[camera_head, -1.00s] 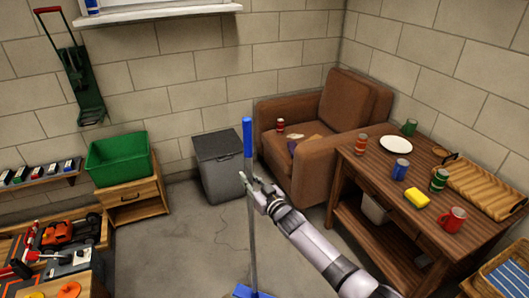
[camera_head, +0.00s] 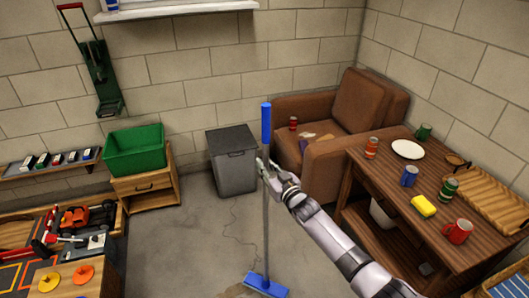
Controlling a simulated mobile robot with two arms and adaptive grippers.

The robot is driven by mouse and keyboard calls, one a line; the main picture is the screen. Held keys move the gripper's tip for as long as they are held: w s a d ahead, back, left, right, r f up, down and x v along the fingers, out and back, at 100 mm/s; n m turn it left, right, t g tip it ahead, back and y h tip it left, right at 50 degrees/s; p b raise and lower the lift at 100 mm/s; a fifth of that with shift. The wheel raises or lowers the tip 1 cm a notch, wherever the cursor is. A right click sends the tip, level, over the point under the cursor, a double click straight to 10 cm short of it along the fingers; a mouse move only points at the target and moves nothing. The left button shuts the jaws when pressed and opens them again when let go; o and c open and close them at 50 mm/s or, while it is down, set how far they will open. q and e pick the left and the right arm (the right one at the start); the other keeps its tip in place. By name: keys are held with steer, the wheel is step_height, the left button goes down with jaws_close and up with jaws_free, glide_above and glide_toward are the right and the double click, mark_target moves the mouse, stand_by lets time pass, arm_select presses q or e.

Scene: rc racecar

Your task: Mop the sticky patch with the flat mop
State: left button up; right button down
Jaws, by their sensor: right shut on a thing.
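The flat mop stands nearly upright on the grey floor, with a blue grip at the top, a grey pole (camera_head: 266,225) and a blue flat head (camera_head: 265,286) at the bottom. My right gripper (camera_head: 266,170) is shut on the upper part of the pole, just below the blue grip. A brownish patch (camera_head: 236,292) shows on the floor at the bottom edge, beside the left end of the mop head. Most of it is cut off by the frame. My left gripper is not in view.
A grey bin (camera_head: 233,165) and a brown armchair (camera_head: 350,110) stand behind the mop. A wooden table (camera_head: 400,215) with cans, mugs and a plate is at the right. A workbench (camera_head: 115,285) is at the lower left.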

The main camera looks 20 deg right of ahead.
mark_target(267, 161)
steer(key=shift+r+p, duration=0.7)
steer(key=shift+r, duration=0.85)
steer(key=shift+f, duration=0.15)
